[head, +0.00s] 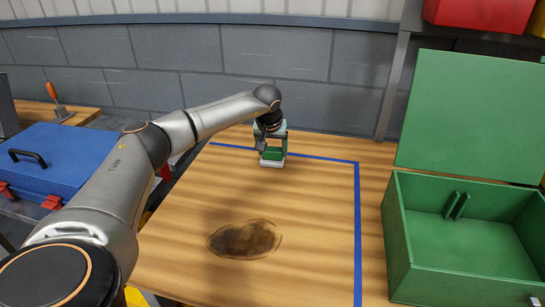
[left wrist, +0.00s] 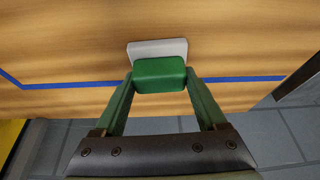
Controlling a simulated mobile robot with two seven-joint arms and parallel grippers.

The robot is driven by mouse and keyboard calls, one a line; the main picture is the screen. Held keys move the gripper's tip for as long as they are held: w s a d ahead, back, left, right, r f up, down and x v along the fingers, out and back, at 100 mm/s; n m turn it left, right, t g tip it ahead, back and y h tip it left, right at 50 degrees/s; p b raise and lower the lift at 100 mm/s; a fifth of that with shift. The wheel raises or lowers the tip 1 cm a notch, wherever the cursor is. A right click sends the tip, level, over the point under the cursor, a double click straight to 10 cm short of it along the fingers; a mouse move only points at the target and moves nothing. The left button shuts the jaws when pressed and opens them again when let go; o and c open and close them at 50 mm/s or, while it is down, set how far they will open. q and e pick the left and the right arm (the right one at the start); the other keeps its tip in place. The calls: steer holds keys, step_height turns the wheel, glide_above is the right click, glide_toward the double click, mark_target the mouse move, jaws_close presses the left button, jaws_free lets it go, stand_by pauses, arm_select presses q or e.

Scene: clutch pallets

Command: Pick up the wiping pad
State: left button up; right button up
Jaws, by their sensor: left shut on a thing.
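The wiping pad (head: 272,158) has a green block on top and a pale grey base. It is at the back of the wooden table, close to the blue line. My left gripper (head: 270,147) is above it, pointing down, with its fingers on either side of the green part. In the left wrist view the pad (left wrist: 158,50) shows between the tips of the left gripper (left wrist: 160,76), which is shut on the green block. I cannot tell whether the base touches the table. My right gripper is not in view.
A dark brown stain (head: 245,239) lies on the wooden table (head: 310,200), inside a blue line (head: 358,230). An open green box (head: 460,240) stands at right. A blue toolbox (head: 65,160) is at left. The table's middle is otherwise clear.

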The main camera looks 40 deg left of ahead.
mark_target(272, 149)
arm_select(q)
steer(key=shift+r, duration=0.1)
steer(key=shift+c, duration=0.2)
steer(key=shift+r, duration=0.25)
steer(key=r, duration=0.3)
steer(key=shift+s+d, duration=0.1)
steer(key=shift+s, duration=0.1)
steer(key=s+d+r, duration=0.7)
steer(key=s+r, duration=0.2)
steer(key=s, duration=0.2)
steer(key=shift+s+r, duration=0.15)
steer(key=shift+s, duration=0.2)
